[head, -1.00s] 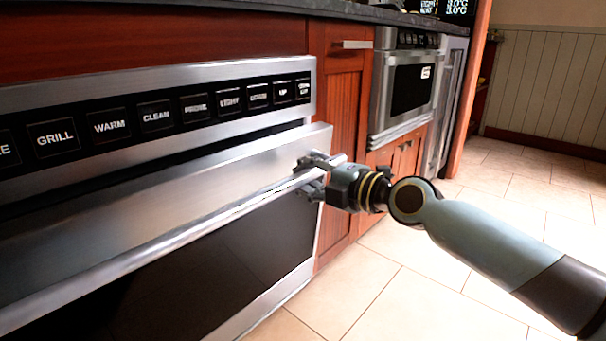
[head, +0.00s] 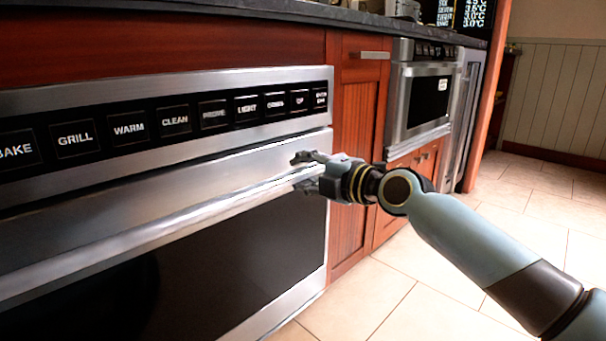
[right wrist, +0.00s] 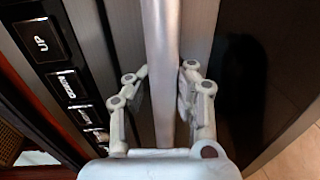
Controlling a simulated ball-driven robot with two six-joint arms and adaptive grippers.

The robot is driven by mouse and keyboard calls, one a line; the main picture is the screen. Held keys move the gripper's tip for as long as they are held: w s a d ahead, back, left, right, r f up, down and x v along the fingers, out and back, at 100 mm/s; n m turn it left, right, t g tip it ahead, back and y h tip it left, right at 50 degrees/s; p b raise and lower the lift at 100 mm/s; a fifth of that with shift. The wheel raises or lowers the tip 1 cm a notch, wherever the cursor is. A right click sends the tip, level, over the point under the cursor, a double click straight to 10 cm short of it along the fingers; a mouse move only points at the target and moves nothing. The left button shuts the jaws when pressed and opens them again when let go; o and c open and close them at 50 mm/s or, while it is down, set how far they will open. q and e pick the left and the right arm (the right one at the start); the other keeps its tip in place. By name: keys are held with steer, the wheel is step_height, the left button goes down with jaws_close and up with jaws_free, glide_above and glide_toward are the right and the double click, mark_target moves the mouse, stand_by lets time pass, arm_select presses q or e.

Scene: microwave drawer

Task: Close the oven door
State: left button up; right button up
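The oven door (head: 190,262) has a dark glass front with a steel frame. It stands almost upright below the control panel (head: 165,120), and I cannot tell whether it is fully flush. A long steel handle bar (head: 150,227) crosses its upper part. My right gripper (head: 308,172) is at the bar's right end, one finger above and one below. In the right wrist view the fingers (right wrist: 166,85) lie close along both sides of the bar (right wrist: 160,40) and appear shut on it. My left gripper is out of view.
A wooden cabinet (head: 357,150) with a steel pull stands right of the oven, then a smaller built-in oven (head: 424,100). A dark countertop (head: 290,12) runs above. The tiled floor (head: 400,290) in front is clear.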

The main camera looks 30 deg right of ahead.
steer(key=o, duration=0.7)
steer(key=shift+r, duration=0.2)
steer(key=shift+f, duration=0.1)
steer(key=shift+s, duration=0.1)
steer(key=v, duration=0.7)
steer(key=shift+s, duration=0.25)
